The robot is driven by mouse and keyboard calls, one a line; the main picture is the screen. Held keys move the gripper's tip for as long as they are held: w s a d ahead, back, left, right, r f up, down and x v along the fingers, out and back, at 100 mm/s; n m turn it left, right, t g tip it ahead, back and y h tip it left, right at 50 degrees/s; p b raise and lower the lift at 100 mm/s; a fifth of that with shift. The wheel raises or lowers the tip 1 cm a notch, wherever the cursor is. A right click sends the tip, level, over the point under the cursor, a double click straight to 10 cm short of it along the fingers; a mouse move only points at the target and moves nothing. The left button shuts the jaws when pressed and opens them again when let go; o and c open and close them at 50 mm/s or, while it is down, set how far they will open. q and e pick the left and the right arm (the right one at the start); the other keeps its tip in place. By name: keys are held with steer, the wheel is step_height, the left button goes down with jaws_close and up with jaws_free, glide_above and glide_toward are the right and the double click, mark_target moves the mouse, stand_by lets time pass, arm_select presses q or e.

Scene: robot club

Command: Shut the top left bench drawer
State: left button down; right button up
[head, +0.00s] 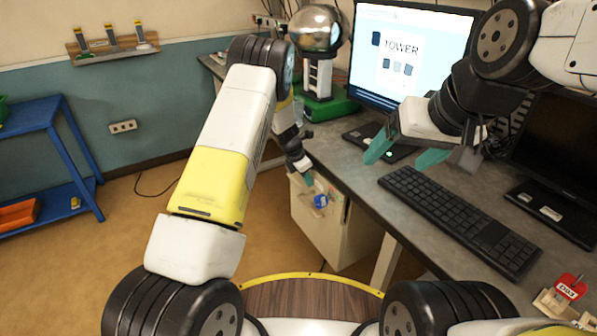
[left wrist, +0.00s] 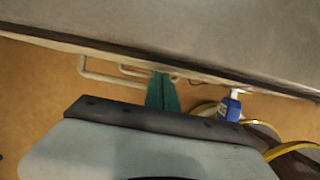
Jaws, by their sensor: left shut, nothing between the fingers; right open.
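The pale drawer unit (head: 318,232) stands under the grey bench in the head view. My left gripper (head: 308,179) is at its upper part, by the bench edge, with its fingers together and nothing between them. In the left wrist view the teal fingers (left wrist: 162,92) point at the bench edge. Pale bar handles (left wrist: 98,76) stick out from under that edge, left of the fingers. I cannot tell how far the top left drawer stands out, as the gripper and bench edge hide part of it. My right gripper (head: 405,152) is open and empty above the bench.
A keyboard (head: 455,218), a lit monitor (head: 408,50) and a silver globe on a green base (head: 325,110) stand on the bench (head: 350,165). A blue item with white (head: 320,201) shows by the drawer unit. A blue shelf (head: 45,150) stands far left.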

arm_select(q)
steer(key=shift+w+d, duration=0.6)
steer(key=shift+d, duration=0.3)
steer(key=shift+w+d+r, duration=0.1)
steer(key=shift+d, duration=0.05)
